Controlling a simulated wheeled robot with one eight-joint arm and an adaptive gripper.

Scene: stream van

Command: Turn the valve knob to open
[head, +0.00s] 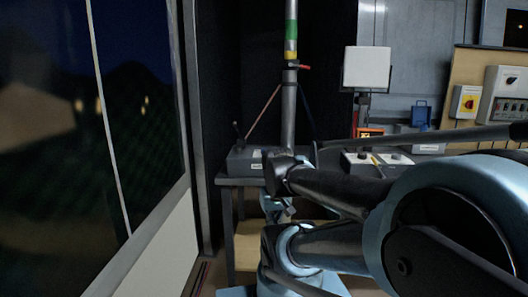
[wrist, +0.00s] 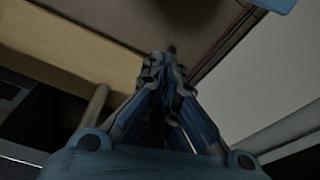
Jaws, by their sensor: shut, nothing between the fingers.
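I cannot tell for sure which thing is the valve knob. In the head view a small red handle (head: 300,67) sticks out to the right from a grey vertical pole (head: 289,110), just under its yellow band. My gripper (wrist: 170,62) is shut and empty in the wrist view, fingertips together. It points towards a brown panel or floor (wrist: 200,22) beside a pale wooden edge (wrist: 90,55). No knob shows at its fingertips. In the head view my arm crosses the lower right, and the fingertips are not clear there.
A dark bench holds a grey box with a black lever (head: 240,158) and a second control box (head: 376,163). A large window (head: 80,120) is at left. A tan rod (wrist: 96,108) is near my gripper.

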